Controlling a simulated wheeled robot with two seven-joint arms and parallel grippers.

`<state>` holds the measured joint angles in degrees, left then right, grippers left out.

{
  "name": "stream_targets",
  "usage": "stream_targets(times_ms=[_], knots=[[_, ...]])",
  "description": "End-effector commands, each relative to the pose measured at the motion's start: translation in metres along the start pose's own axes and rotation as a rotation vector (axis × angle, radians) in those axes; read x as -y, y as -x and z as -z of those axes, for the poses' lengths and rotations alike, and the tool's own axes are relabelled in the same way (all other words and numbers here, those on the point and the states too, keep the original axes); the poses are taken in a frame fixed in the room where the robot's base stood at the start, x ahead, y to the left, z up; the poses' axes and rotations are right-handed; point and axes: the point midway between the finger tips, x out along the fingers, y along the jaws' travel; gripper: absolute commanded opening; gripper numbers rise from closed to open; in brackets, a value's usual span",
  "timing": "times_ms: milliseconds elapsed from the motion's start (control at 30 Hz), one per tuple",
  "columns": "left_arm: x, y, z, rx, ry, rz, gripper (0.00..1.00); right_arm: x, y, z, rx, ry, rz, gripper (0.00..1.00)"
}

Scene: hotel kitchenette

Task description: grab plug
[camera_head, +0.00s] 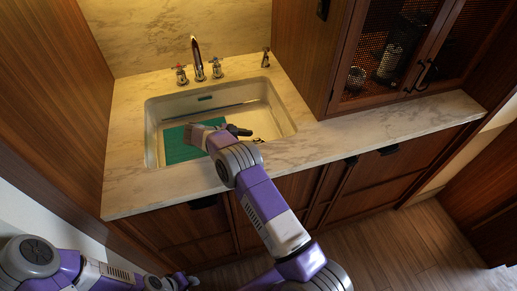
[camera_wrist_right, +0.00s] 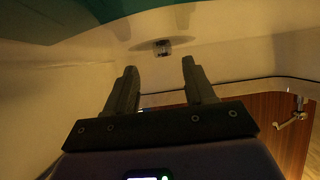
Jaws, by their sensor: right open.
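My right gripper (camera_head: 240,131) reaches down into the white sink (camera_head: 152,118). In the right wrist view its two dark fingers (camera_wrist_right: 160,66) are apart with nothing between them. A small dark metallic piece (camera_wrist_right: 162,47) shows just beyond the fingertips, on a pale sink surface. I cannot tell whether it is the plug or a sink fitting. In the head view a small dark piece (camera_head: 258,140) lies in the sink close to the right fingers, also too small to identify. My left gripper (camera_head: 186,281) is low at the bottom left, away from the sink, its fingers unclear.
A teal mat (camera_head: 175,148) lies in the left part of the sink, beside my right wrist. The faucet (camera_head: 197,58) and its handles stand behind the basin. The sink rim surrounds my gripper. The marble counter (camera_head: 385,122) is clear to the right, below a glass-fronted cabinet (camera_head: 395,50).

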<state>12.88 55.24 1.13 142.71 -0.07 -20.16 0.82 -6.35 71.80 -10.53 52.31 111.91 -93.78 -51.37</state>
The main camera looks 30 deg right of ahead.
Motion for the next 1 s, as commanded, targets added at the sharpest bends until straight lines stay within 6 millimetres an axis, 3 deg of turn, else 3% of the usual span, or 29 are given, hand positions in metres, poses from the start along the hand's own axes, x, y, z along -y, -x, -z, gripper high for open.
stream_targets(times_ms=[300,633,1000], knots=[[0.005,-0.013,0.001,0.0,0.0,0.0,0.43,0.005,-0.045,-0.005,0.0,-0.002,-0.001,0.54],[0.005,-0.013,0.001,0.0,0.0,0.0,0.43,0.005,-0.051,-0.004,0.001,-0.002,0.001,0.54],[0.005,-0.013,0.001,0.0,0.0,0.0,0.43,0.005,-0.051,-0.004,0.001,-0.001,0.001,0.0]])
